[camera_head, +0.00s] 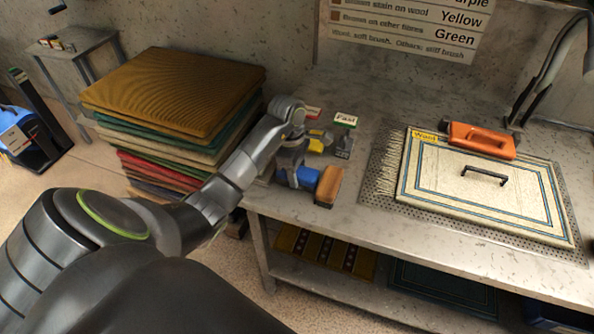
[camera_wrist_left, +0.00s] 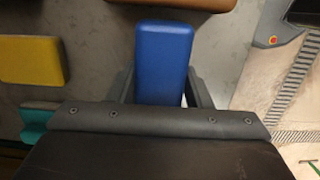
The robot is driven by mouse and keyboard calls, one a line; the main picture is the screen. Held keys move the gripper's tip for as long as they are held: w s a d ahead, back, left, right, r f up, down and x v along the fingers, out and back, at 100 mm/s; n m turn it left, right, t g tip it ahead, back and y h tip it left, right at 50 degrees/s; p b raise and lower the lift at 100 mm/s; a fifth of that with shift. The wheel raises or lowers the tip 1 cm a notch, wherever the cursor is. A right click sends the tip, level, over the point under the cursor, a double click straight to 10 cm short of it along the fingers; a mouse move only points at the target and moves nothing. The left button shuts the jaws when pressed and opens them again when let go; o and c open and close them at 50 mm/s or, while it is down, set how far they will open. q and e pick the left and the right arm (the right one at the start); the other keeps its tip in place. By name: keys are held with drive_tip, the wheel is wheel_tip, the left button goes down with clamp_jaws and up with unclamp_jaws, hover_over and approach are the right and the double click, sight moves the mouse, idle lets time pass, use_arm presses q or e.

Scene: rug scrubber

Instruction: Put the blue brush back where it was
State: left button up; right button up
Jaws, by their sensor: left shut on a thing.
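I cannot tell whether the brush touches the bench. A yellow block (camera_head: 316,146) lies behind the gripper and also shows in the left wrist view (camera_wrist_left: 30,60). My right gripper is not in view.
A small rug (camera_head: 480,192) lies on a perforated mat, with an orange tool (camera_head: 482,139) on its far edge. A "Fast" sign (camera_head: 345,120) and holder stand behind the brush. A rug stack (camera_head: 175,90) stands left of the bench.

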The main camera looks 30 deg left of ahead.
use_arm(q)
drive_tip(key=shift+f, duration=0.25)
drive_tip(key=o, duration=0.9)
drive_tip(key=shift+r, duration=0.1)
drive_tip(key=shift+r, duration=0.1)
drive_tip(key=shift+r, duration=0.2)
drive_tip(key=r, duration=0.3)
drive_tip(key=shift+a+r, duration=0.25)
drive_tip(key=r+p, duration=0.1)
drive_tip(key=r, duration=0.1)
drive_tip(key=r+p, duration=0.4)
drive_tip(key=shift+s+a+r, duration=0.1)
drive_tip(key=shift+s+a, duration=0.05)
drive_tip(key=shift+a, duration=0.2)
drive_tip(key=shift+a+r+p, duration=0.15)
drive_tip(key=shift+r+p, duration=0.8)
drive_tip(key=shift+p, duration=0.05)
